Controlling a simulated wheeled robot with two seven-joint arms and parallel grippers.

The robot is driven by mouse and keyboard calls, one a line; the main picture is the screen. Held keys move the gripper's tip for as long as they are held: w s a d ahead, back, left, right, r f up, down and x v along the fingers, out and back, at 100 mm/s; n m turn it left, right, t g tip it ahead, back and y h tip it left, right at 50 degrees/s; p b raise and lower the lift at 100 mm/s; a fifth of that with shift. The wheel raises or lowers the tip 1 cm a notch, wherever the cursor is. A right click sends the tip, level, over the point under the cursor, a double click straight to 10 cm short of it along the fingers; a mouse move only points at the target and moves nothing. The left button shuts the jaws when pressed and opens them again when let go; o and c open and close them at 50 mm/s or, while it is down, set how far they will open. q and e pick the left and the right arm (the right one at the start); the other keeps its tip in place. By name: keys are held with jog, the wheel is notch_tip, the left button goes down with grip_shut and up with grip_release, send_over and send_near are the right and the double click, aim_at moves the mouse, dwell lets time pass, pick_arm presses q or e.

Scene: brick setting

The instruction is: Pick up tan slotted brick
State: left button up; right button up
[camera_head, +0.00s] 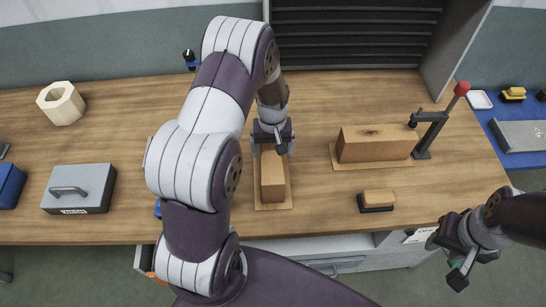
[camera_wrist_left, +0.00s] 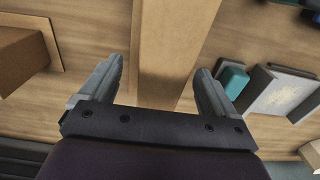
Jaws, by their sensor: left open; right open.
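A long tan brick (camera_head: 272,178) lies on a thin board (camera_head: 273,206) in the middle of the wooden table. No slot is clear on its visible faces. My left gripper (camera_head: 275,146) is open above the brick's far end. In the left wrist view, the brick (camera_wrist_left: 172,40) runs between the two open fingers of my left gripper (camera_wrist_left: 160,68); I cannot tell whether they touch it. My right gripper (camera_head: 457,255) is open and empty, off the table's front edge at the lower right. My left arm hides part of the table.
A larger brown block (camera_head: 372,144) stands on a board beside a clamp with a red knob (camera_head: 462,88). A brush with a tan top (camera_head: 378,197) lies in front of it. A grey handled box (camera_head: 80,188) and a cream hexagonal piece (camera_head: 61,103) are at left.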

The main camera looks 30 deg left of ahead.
pick_arm(q)
jog(key=shift+s+a+f, duration=0.1)
jog(key=shift+a+f, duration=0.05)
jog(key=shift+f, duration=0.3)
jog(key=shift+s+a+f, duration=0.1)
jog(key=shift+a+f, duration=0.05)
jog(key=shift+f, duration=0.25)
jog(key=shift+w+d, duration=0.15)
jog(key=shift+w, duration=0.05)
jog(key=c, duration=0.5)
grip_shut()
jog(key=shift+r, duration=0.1)
jog(key=shift+r, duration=0.1)
